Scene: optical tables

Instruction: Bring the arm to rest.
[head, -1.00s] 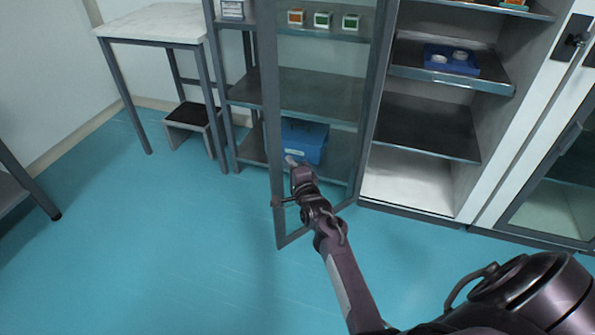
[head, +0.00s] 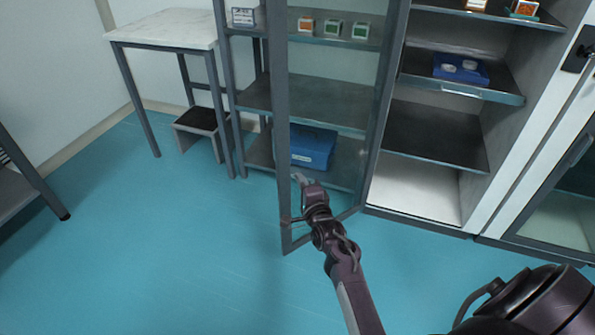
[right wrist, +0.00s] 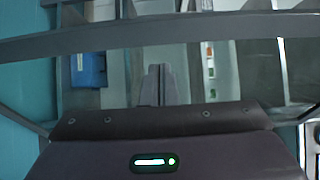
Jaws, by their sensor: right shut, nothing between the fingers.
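My right gripper (head: 299,179) is at the end of my dark arm, which reaches up from the bottom right of the head view. It overlaps the lower left part of an open glass door (head: 284,215) of the cabinet. I cannot tell whether it touches the door. In the right wrist view its two fingers (right wrist: 158,84) are together with nothing between them. My left gripper is not in view.
The open cabinet (head: 435,135) holds a blue tray (head: 473,72) with white round items. Behind the glass are small boxes (head: 332,28) and a blue bin (head: 313,148). A white-topped table (head: 170,28) and step stool (head: 197,119) stand left.

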